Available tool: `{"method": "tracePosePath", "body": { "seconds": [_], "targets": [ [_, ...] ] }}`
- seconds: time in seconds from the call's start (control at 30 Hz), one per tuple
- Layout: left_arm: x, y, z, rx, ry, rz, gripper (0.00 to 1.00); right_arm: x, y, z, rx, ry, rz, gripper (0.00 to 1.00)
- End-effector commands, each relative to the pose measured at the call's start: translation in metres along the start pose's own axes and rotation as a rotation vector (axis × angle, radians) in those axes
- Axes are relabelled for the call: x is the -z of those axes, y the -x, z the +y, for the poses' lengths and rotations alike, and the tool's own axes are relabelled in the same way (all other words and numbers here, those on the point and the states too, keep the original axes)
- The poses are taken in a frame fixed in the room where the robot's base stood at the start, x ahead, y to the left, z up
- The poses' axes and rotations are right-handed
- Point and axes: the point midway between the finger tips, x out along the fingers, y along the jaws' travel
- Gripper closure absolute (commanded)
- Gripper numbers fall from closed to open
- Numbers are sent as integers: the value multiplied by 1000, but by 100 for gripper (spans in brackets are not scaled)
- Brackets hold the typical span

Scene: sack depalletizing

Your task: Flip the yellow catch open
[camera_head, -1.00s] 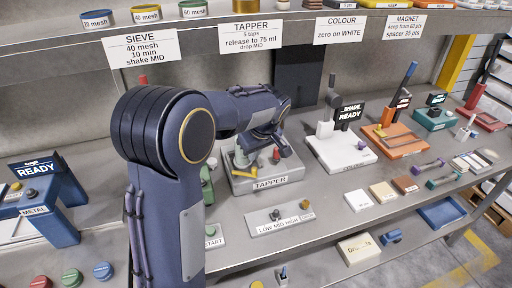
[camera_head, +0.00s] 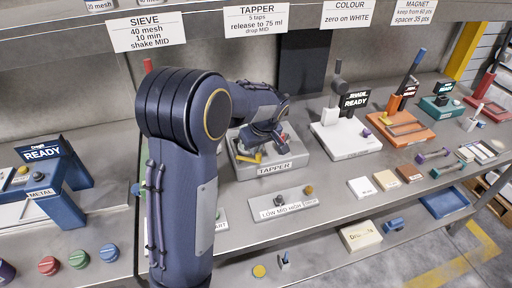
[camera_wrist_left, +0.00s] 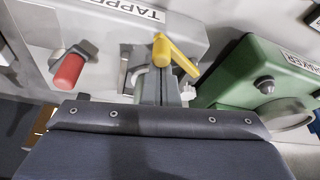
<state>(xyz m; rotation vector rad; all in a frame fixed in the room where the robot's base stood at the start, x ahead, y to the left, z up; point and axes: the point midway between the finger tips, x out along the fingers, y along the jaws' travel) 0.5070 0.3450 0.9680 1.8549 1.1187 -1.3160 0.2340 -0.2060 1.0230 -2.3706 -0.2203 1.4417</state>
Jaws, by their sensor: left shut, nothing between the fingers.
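The yellow catch (camera_wrist_left: 176,56) is a short lever on the grey tapper machine (camera_wrist_left: 195,28) in the left wrist view. It lies slanted, its rounded end at upper left. In the head view the catch (camera_head: 247,158) shows on the tapper (camera_head: 284,158), above its TAPPER label. My left gripper (camera_wrist_left: 155,88) is shut and empty, its fingertips close to the catch. I cannot tell whether they touch it. In the head view my left gripper (camera_head: 262,140) is over the tapper and hides part of it. My right gripper is not in view.
A red knob (camera_wrist_left: 68,71) is left of the catch in the left wrist view. A green machine (camera_wrist_left: 245,75) stands close on the right. In the head view, a LOW MID HIGH panel (camera_head: 281,203) lies before the tapper, and a white colour device (camera_head: 345,140) stands to its right.

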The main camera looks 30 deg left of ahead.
Motion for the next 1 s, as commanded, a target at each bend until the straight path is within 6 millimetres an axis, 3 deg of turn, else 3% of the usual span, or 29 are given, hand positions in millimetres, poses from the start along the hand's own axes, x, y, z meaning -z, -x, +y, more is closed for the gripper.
{"method": "tracePosePath", "body": {
  "seconds": [0.77,1.0],
  "targets": [
    [-21,6,-28,-204,-578,0,100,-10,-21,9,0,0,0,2],
    [-22,8,-31,-205,-587,0,100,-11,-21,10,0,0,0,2]
  ]
}}
